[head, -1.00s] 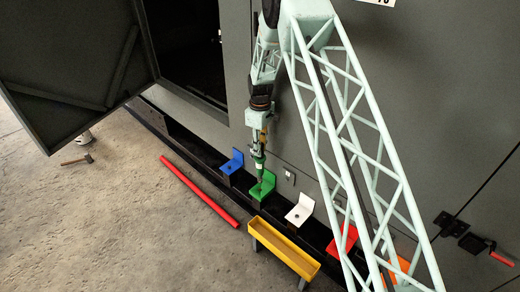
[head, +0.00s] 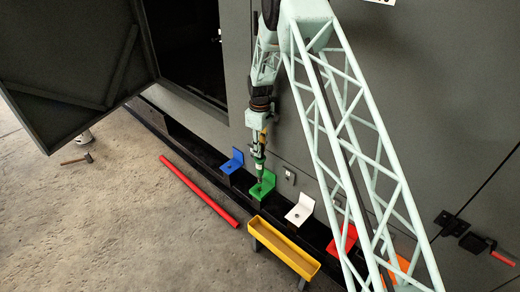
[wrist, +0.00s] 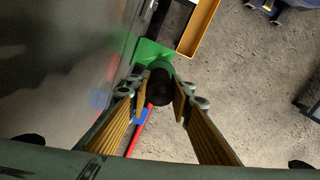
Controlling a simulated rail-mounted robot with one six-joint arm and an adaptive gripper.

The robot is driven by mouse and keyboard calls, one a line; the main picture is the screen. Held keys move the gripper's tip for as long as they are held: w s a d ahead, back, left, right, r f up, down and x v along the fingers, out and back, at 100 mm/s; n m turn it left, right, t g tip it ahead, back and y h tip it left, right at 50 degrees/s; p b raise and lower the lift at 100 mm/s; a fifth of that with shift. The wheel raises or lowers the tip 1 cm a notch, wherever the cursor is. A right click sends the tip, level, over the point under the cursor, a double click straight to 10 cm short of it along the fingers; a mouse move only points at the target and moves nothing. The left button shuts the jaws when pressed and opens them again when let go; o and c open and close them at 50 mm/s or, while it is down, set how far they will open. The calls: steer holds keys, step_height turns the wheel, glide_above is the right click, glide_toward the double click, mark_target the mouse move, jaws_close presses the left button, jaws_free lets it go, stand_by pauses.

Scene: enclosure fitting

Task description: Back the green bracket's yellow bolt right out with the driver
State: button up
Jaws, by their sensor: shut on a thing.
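The green bracket (head: 262,188) sits on the dark ledge at the foot of the grey enclosure, between the blue and the white brackets. My gripper (head: 260,142) is above it, shut on the driver (head: 259,164), which points down at the bracket's flat part. The driver's tip appears to be at the bracket; I cannot tell whether it touches the bolt. In the wrist view my gripper's fingers (wrist: 160,96) close around the driver's dark round end (wrist: 160,87), with the green bracket (wrist: 150,51) behind. The yellow bolt is not visible, hidden by the driver or too small.
A blue bracket (head: 232,163) stands to the left, and white (head: 299,210) and red (head: 342,240) brackets to the right. A yellow tray (head: 283,247) stands in front. A red bar (head: 199,191) and a hammer (head: 77,159) lie on the open floor. The enclosure door (head: 75,65) hangs open.

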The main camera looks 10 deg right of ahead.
steer(key=shift+f+b, duration=0.95)
steer(key=shift+f, duration=1.65)
steer(key=shift+f+b, duration=0.35)
steer(key=shift+f, duration=0.3)
stand_by(1.4)
